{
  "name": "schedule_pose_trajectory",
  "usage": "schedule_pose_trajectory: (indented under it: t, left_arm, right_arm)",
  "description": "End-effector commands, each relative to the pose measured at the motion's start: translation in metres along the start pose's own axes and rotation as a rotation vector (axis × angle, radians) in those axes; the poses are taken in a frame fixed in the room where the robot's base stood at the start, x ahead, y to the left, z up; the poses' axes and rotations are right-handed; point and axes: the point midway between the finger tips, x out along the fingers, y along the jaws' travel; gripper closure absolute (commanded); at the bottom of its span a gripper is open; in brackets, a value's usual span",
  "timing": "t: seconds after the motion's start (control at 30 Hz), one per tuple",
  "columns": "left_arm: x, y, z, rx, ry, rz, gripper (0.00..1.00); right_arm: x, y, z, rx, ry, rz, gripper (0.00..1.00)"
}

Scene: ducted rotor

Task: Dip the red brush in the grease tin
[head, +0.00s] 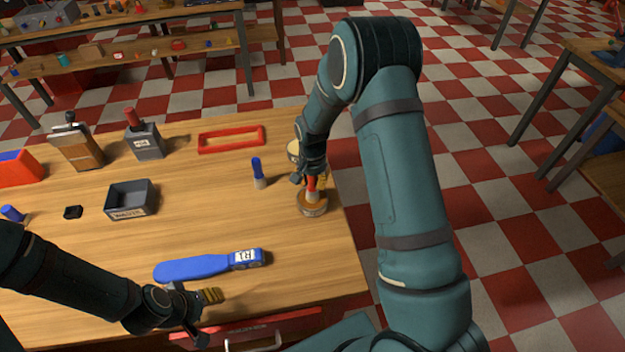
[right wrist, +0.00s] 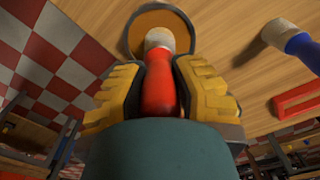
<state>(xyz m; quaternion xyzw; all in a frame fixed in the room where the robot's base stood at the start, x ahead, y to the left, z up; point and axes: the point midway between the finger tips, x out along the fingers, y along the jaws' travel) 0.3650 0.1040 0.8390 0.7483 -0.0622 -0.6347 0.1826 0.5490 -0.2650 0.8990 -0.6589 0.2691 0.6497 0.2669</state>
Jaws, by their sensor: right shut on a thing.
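My right gripper (head: 309,176) is shut on the red handle of the red brush (head: 312,186) near the table's right edge. In the right wrist view the yellow-padded fingers (right wrist: 160,95) press on both sides of the brush handle (right wrist: 158,85). The pale bristles (right wrist: 160,39) point down at the grease tin (head: 313,209), a round tin with brown contents, also seen in the right wrist view (right wrist: 133,36). The bristle end overlaps the tin's opening; how deep it sits is unclear. My left gripper (head: 204,316) appears open and empty near the table's front edge.
A blue brush (head: 257,172) stands left of the tin. A red frame (head: 231,139), a grey tray (head: 131,199) and a blue paddle-like tool (head: 195,267) lie on the table. A pale round thing (head: 293,148) is partly hidden behind my right gripper.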

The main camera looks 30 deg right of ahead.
Motion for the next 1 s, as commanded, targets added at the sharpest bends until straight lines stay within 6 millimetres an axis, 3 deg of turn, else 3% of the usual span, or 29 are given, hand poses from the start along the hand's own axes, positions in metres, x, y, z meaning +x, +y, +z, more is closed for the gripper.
schedule_pose_trajectory:
  t: [0.27,1.0]
  left_arm:
    - [-0.001,0.001,0.0,0.0,0.0,0.0,0.44]
    - [-0.033,0.013,-0.005,0.0,0.0,0.0,0.44]
  right_arm:
    - [-0.001,0.001,0.001,0.0,-0.003,0.002,1.0]
    - [-0.054,0.0,-0.001,0.0,0.0,0.0,1.0]
